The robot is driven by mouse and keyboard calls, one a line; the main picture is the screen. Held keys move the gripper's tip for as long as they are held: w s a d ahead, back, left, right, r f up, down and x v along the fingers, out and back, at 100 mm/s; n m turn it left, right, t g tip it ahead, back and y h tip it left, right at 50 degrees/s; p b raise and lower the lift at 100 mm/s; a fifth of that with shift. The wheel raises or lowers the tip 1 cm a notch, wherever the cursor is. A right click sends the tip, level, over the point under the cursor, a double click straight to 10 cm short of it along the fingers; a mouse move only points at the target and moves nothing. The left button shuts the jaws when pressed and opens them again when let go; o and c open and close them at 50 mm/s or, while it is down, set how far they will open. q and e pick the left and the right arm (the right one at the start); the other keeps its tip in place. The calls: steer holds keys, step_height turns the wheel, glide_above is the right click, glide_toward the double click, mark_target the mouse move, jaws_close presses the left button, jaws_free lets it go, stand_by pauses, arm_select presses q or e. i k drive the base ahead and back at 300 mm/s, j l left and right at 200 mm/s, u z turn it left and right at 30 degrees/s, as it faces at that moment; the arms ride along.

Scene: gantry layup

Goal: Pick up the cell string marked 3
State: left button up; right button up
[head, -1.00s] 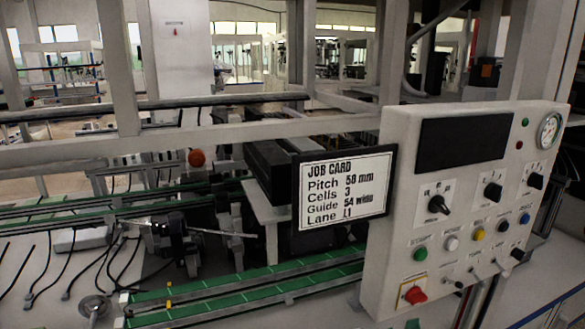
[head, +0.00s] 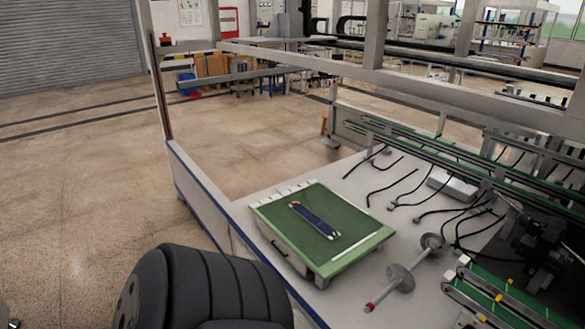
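A dark blue cell string (head: 314,220) lies flat on a green tray (head: 345,256) on the white bench, in the middle of the head view. It has light tips at both ends. I cannot read any mark on it at this size. A thick black ribbed arm part, likely mine, fills the bottom left in front of the bench. Neither gripper shows in the head view.
A rod with two grey discs (head: 399,277) and a red end lies right of the tray. Black cables lie on the bench (head: 346,176) behind it. Green conveyor rails (head: 500,295) run at the right. Open floor (head: 80,200) lies left of the bench.

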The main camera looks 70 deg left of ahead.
mark_target(319, 224)
steer(key=u, duration=1.85)
